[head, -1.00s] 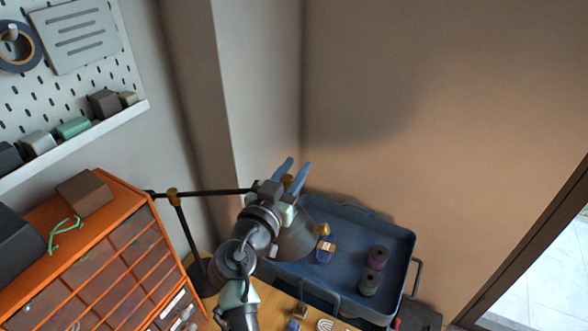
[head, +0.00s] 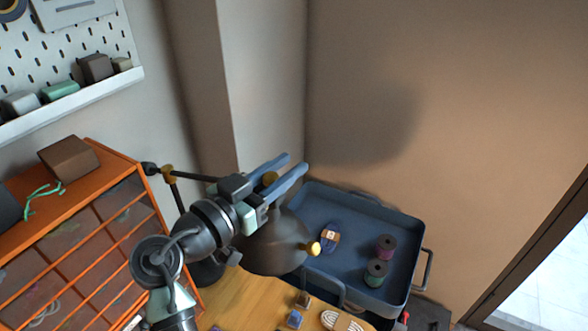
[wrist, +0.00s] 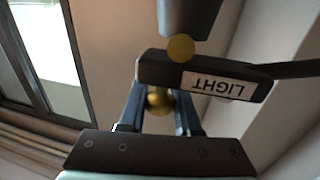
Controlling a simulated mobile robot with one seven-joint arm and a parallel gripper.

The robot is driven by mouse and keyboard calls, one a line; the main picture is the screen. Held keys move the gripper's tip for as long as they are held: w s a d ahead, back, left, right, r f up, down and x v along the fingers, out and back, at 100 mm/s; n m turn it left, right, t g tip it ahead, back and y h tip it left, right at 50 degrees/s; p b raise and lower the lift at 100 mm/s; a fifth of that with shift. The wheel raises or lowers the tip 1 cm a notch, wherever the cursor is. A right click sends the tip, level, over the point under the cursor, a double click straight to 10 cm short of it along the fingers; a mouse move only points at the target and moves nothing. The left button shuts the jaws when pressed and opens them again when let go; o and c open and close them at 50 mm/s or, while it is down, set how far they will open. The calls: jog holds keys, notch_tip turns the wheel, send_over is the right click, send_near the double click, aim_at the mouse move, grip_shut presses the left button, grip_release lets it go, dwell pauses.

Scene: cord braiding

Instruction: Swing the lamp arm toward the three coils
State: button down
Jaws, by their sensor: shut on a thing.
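The dark lamp arm (head: 205,178) reaches from a brass joint near the orange cabinet to my gripper (head: 287,168). My gripper's blue fingers are shut around a brass knob (head: 270,179) at its outer end; the wrist view shows the knob (wrist: 159,101) between the fingers, beside a dark block labelled LIGHT (wrist: 205,78). The dark lampshade (head: 270,250) hangs below, with a brass knob on its right side. The three coils lie in the blue tray right of the shade: a blue coil with a tan band (head: 330,236), a purple spool (head: 385,248) and a green spool (head: 376,273).
The orange drawer cabinet (head: 90,235) stands at left with a brown box (head: 68,158) on top. The blue tray (head: 400,215) is near the wall corner. Small items lie on the wooden table (head: 235,305) in front. A doorway is at far right.

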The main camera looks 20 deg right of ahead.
jog(key=s+a+m+g+h+b, duration=0.2)
jog(key=s+a+g+b, duration=0.1)
jog(key=s+a+g, duration=0.1)
jog(key=shift+s+a+m+b, duration=0.3)
jog(key=shift+a+m+b, duration=0.1)
jog(key=shift+a, duration=0.1)
jog(key=c, duration=0.6)
grip_release()
jog(key=b+v, duration=0.3)
jog(key=v, duration=1)
